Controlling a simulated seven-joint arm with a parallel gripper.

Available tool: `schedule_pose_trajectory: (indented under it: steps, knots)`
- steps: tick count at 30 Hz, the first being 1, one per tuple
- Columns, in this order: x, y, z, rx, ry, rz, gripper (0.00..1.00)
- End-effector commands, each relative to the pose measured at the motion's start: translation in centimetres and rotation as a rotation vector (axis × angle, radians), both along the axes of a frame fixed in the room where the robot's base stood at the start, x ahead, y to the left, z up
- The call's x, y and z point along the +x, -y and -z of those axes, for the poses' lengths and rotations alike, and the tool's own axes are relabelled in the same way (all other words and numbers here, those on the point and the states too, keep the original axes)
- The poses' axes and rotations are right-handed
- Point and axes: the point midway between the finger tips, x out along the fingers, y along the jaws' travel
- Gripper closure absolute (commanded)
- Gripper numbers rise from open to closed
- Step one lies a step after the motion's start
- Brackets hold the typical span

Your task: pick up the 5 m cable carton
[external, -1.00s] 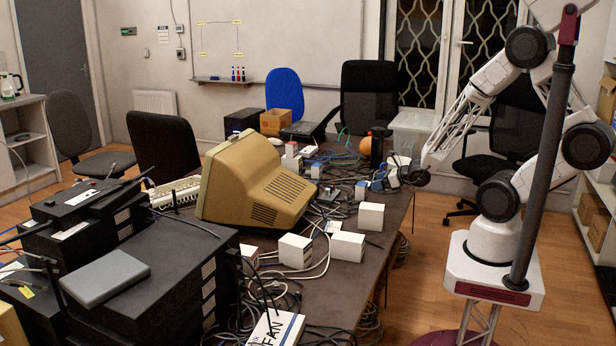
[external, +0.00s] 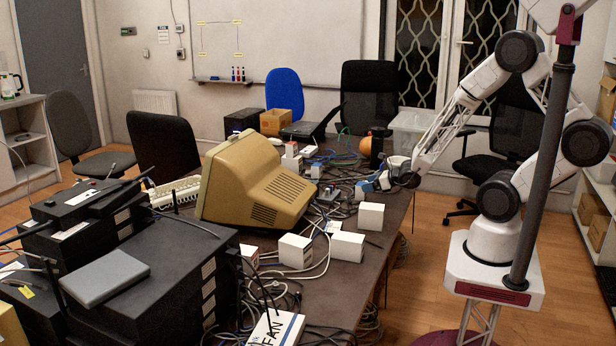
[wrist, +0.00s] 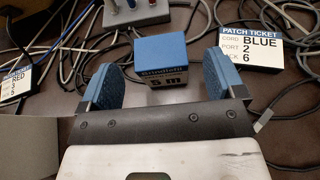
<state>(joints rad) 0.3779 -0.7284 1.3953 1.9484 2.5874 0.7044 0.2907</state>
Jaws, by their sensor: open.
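The 5 m cable carton (wrist: 161,55) is a small box with a blue top and a dark printed face reading "5 m" in the wrist view. It stands on the dark table between the blue pads of my gripper (wrist: 164,78). The pads are apart, with a gap on each side of the carton. In the external view my gripper (external: 375,184) is low over the right side of the table, and I cannot make out the carton clearly there.
A "BLUE 2 6" patch ticket (wrist: 250,45) lies right of the carton, and a "RED" ticket (wrist: 18,78) lies left. A grey block with knobs (wrist: 135,10) is behind. Loose cables surround the carton. White boxes (external: 347,246) and a beige monitor (external: 250,188) stand on the table.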

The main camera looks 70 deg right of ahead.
Motion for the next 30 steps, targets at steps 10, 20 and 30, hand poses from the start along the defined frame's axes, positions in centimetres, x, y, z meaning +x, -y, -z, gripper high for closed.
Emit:
schedule_pose_trajectory:
  steps: [10, 20, 30]
  knots:
    - [3.2, 0.0, 1.5, -0.001, 0.0, 0.0, 0.12]
    - [3.5, 0.0, 1.6, -0.001, -0.001, 0.0, 0.12]
    - [3.5, 0.0, 1.6, -0.001, -0.001, 0.0, 0.18]
